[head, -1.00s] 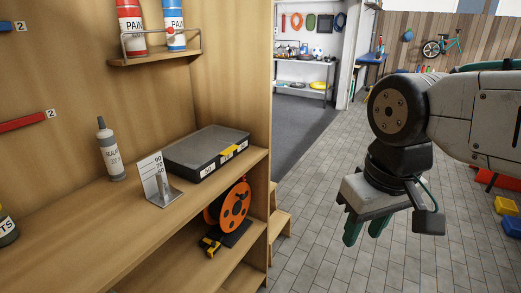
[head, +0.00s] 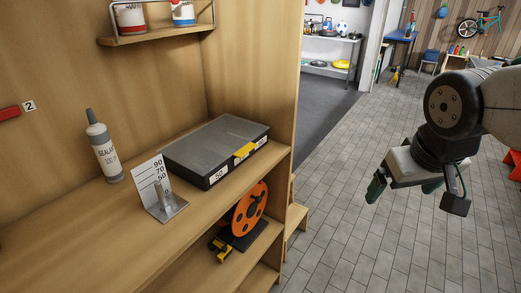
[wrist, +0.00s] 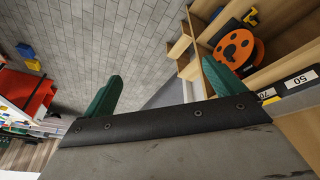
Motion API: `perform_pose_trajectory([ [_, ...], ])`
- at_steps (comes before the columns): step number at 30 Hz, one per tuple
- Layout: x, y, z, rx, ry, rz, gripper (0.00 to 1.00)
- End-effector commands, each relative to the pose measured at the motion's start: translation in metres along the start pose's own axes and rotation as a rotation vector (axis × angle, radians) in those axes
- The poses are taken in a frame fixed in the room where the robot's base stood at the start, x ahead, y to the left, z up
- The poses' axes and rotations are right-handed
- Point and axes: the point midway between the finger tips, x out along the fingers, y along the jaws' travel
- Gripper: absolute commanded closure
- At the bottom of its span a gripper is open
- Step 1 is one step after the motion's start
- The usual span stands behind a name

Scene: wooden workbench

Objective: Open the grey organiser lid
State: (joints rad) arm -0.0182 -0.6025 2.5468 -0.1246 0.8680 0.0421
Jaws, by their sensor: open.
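The organiser is a dark box with a grey lid (head: 218,143), lying shut on the workbench top in the head view. A yellow latch (head: 244,151) and white number labels are on its front side. Part of its labelled front (wrist: 296,82) shows at the right edge of the wrist view. My gripper (head: 404,187) is to the right of the bench, over the floor and well apart from the organiser. Its green fingers are spread and empty, and they also show in the wrist view (wrist: 163,86).
A sealant bottle (head: 104,148) and a metal stand with a numbered card (head: 157,190) are left of the organiser, the stand close to its front. An orange reel (head: 250,209) sits on the shelf below. A paint shelf (head: 157,35) hangs above.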

Motion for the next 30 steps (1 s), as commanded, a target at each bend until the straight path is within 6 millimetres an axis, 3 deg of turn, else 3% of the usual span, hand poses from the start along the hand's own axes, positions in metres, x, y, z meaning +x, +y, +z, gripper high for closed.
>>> perform_pose_trajectory([
  [1,0.018,0.002,-0.026,-0.031,0.061,0.02,0.05],
  [6,0.067,-0.011,-0.117,-0.169,0.352,0.029,0.05],
  [9,0.091,-0.036,-0.16,-0.259,0.518,-0.031,0.05],
  [13,0.117,-0.079,-0.198,-0.368,0.728,-0.153,0.05],
  [17,0.134,-0.132,-0.211,-0.45,0.914,-0.352,0.05],
  [21,0.139,-0.175,-0.204,-0.482,1.061,-0.576,0.05],
  [24,0.138,-0.194,-0.196,-0.479,1.13,-0.704,0.05],
  [30,0.134,-0.21,-0.188,-0.468,1.193,-0.824,0.05],
])
